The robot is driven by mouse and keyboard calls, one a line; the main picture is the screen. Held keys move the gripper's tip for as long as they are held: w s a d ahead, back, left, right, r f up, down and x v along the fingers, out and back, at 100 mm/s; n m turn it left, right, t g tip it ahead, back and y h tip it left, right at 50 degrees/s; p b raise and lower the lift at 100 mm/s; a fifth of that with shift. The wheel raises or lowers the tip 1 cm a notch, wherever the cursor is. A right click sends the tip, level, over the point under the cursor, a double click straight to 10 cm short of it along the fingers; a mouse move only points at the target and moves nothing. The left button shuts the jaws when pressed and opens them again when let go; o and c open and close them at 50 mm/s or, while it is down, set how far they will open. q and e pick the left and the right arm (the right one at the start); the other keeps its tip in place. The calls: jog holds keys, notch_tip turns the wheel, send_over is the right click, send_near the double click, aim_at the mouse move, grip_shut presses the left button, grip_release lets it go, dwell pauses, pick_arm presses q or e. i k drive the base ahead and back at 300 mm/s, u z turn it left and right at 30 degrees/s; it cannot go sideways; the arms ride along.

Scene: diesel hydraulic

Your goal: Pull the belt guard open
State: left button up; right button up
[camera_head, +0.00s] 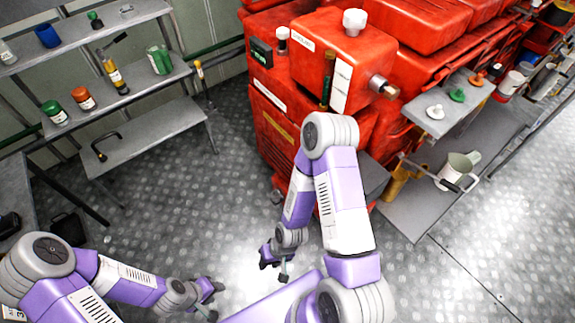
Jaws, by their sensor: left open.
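The red machine (345,62) stands at the upper middle, and I cannot pick out the belt guard on it with certainty. My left gripper (216,299) is open and empty above the floor at the lower left, well apart from the machine. My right gripper (274,271) hangs above the floor in front of the machine, with nothing seen in it. Its fingers are small and dark, so I cannot tell whether they are open. My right arm hides part of the machine's lower front.
A grey shelf unit (150,87) with bottles and jars stands at the left. A side shelf (425,122) with several knobs and a lower bench (415,215) with a white jug (457,170) are at the right. The metal floor (160,205) between is clear.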

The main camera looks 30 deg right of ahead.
aim_at(278, 139)
jog(key=u, duration=0.05)
jog(key=i, duration=0.35)
jog(key=z, duration=1)
